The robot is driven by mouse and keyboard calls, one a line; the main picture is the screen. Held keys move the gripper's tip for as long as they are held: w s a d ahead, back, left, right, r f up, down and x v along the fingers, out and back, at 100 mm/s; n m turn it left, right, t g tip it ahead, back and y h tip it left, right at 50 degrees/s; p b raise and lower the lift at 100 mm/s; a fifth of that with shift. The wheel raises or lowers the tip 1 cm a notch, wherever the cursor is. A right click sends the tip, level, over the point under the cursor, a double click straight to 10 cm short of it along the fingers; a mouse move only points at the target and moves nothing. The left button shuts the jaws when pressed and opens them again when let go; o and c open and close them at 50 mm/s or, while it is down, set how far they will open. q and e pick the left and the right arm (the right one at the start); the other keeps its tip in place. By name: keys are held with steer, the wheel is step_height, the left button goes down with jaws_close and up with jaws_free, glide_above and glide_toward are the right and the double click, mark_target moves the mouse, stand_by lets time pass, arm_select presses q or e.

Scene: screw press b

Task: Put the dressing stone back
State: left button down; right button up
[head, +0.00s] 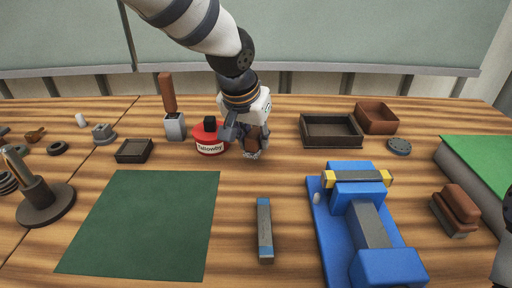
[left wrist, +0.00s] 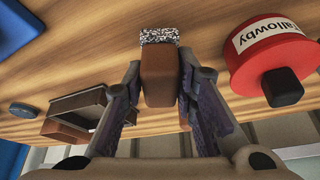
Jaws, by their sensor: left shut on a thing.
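My left gripper (head: 254,150) is shut on a brown block with a black-and-white speckled end. In the left wrist view the brown block (left wrist: 159,78) sits between the two fingers of the gripper (left wrist: 160,95), its speckled end pointing away from the palm toward the wooden table. It seems to be the dressing stone. In the head view the gripper partly hides it; it is upright, just right of the red tin, and I cannot tell whether it touches the table. My right gripper is not clearly in view.
Dark trays (head: 331,131) (head: 133,150) and a brown box (head: 377,117) lie around. A green mat (head: 145,222), grey bar (head: 265,230) and blue vise-like fixture (head: 350,200) are nearer. The mat is bare.

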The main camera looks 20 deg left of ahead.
mark_target(255, 149)
arm_select(q)
step_height(255, 149, down, 3)
steer(key=shift+s, duration=0.1)
steer(key=shift+r, duration=0.1)
arm_select(e)
steer(key=shift+s+f, duration=0.1)
arm_select(q)
steer(key=c, duration=1.3)
jaws_free()
steer(key=p+v, duration=0.1)
steer(key=v, duration=1.1)
arm_select(e)
steer(key=shift+w+r+t, duration=0.3)
steer(key=shift+w+r, duration=0.4)
steer(key=shift+w, duration=0.1)
